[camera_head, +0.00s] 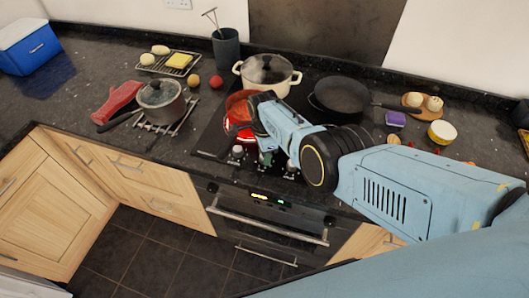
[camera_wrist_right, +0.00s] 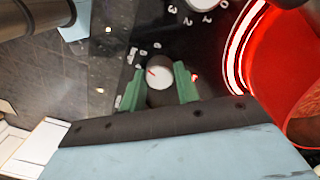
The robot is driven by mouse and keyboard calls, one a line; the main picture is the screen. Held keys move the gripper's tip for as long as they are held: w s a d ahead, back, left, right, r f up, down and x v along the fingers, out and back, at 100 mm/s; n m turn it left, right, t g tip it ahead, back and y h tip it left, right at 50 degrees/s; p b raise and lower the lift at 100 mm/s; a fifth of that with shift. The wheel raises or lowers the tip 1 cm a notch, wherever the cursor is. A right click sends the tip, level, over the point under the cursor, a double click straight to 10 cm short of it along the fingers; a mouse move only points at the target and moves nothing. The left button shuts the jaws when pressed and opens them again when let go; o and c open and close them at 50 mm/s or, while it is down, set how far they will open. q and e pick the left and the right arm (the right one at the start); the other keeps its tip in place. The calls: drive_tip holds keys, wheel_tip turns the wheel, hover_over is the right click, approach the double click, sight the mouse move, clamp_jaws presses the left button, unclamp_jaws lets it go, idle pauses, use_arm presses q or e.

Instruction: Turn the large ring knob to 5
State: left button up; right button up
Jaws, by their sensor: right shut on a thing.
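A white round knob (camera_wrist_right: 160,76) with a red pointer line sits on the black hob's front strip. Its red line points up and to the left in the right wrist view. Small white digits surround it, too blurred to read with certainty. My right gripper (camera_wrist_right: 158,88) is shut on this knob, with one green finger on each side. In the head view the right gripper (camera_head: 265,158) is at the hob's front edge. I cannot tell from a label whether this is the large ring knob. My left gripper is not in view.
A ring glows red beneath a reddish pot (camera_head: 239,106), close beside the right gripper. A cream pot (camera_head: 267,76) and a black pan (camera_head: 341,95) stand behind. Another knob (camera_head: 237,150) is to the left. The oven front (camera_head: 265,215) lies below.

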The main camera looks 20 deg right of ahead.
drive_tip(key=o, duration=1)
drive_tip(key=shift+c, duration=0.2)
drive_tip(key=shift+r, duration=0.15)
wheel_tip(320, 180, up, 3)
drive_tip(key=shift+w+r+p, duration=0.1)
drive_tip(key=shift+p, duration=0.9)
drive_tip(key=shift+r+b, duration=0.2)
drive_tip(key=shift+b, duration=0.1)
drive_tip(key=shift+r, duration=0.35)
wheel_tip(320, 180, up, 9)
drive_tip(key=shift+w, duration=0.2)
drive_tip(key=shift+f, duration=0.15)
